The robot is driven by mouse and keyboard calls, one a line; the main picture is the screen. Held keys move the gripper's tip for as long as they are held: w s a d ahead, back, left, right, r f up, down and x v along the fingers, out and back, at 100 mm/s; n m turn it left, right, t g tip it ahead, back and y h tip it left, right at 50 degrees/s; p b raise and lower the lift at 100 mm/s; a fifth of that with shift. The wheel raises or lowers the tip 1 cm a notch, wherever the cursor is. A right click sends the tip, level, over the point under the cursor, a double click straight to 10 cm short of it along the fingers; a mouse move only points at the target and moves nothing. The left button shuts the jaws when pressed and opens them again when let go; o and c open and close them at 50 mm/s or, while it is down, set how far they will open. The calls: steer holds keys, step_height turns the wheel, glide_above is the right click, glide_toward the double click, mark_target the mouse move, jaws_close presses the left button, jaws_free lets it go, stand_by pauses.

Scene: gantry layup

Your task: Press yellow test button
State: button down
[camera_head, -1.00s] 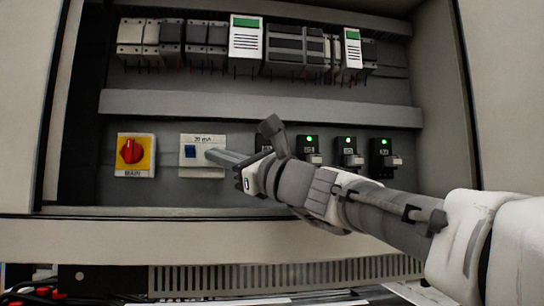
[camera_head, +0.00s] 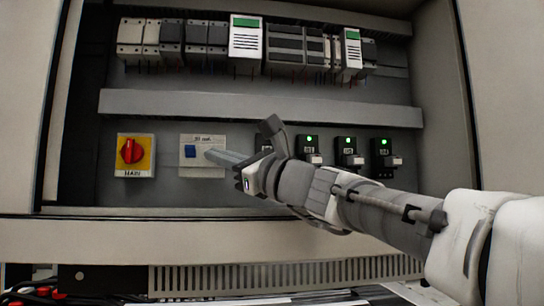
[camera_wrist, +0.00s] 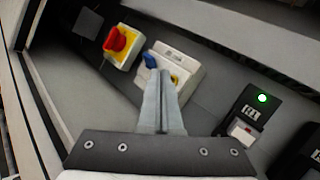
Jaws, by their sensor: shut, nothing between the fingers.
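The white residual-current device marked 20 mA (camera_head: 187,172) is on the cabinet's back panel, with a blue switch (camera_head: 190,151) on its left side. In the wrist view the white device (camera_wrist: 190,62) shows the blue switch (camera_wrist: 151,60) and, right of my fingers, a small part of the yellow test button (camera_wrist: 175,79). My gripper (camera_head: 209,153) is shut and empty, its fingertips in front of the device's right half. In the wrist view the fingertips (camera_wrist: 161,72) overlap the device beside the button. I cannot tell whether they touch it. The head view hides the button behind the fingers.
A red rotary main switch on a yellow plate (camera_head: 133,152) is left of the device. Several black breakers with green lights (camera_head: 349,153) are to the right. A grey duct (camera_head: 260,107) runs above, under a row of modules (camera_head: 300,47).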

steer(key=shift+w, duration=0.15)
steer(key=shift+w+a, duration=0.1)
steer(key=shift+w, duration=0.2)
steer(key=shift+w+a, duration=0.1)
steer(key=shift+w, duration=0.25)
stand_by(0.7)
steer(key=shift+s, duration=0.1)
stand_by(0.3)
steer(key=shift+s+f+b, duration=0.1)
steer(key=shift+s+b, duration=0.25)
steer(key=shift+s, duration=0.05)
steer(key=shift+s+d, duration=0.2)
steer(key=shift+s, duration=0.05)
steer(key=shift+s+d+b, duration=0.2)
steer(key=shift+s+b, duration=0.1)
steer(key=shift+s, duration=0.5)
steer(key=shift+s+d+b, duration=0.2)
steer(key=shift+s+b, duration=0.05)
steer(key=shift+s, duration=0.6)
steer(key=shift+s+d+b, duration=0.2)
steer(key=shift+s+b, duration=0.1)
steer(key=shift+s, duration=0.5)
